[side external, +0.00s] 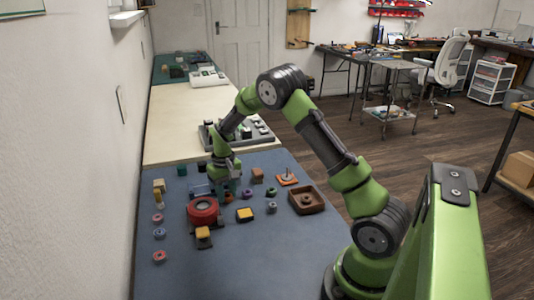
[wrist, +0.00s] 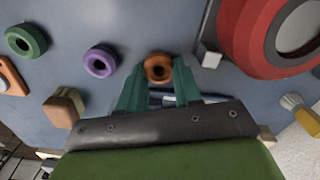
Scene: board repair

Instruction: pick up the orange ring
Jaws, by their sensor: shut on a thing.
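The orange ring (wrist: 158,66) shows in the wrist view, between the tips of my gripper's two green fingers (wrist: 157,80). The fingers are shut on it, one on each side. Its hole faces the camera. In the side view my gripper (side external: 224,190) points down low over the blue mat, behind the big red roll. I cannot make out the orange ring there, and I cannot tell whether it touches the mat.
A purple ring (wrist: 100,60) and a green ring (wrist: 25,40) lie left of my gripper in the wrist view. The red roll (wrist: 245,45) and a small white block (wrist: 209,57) are close on the right. A brown tray (side external: 306,201) stands at the mat's right edge.

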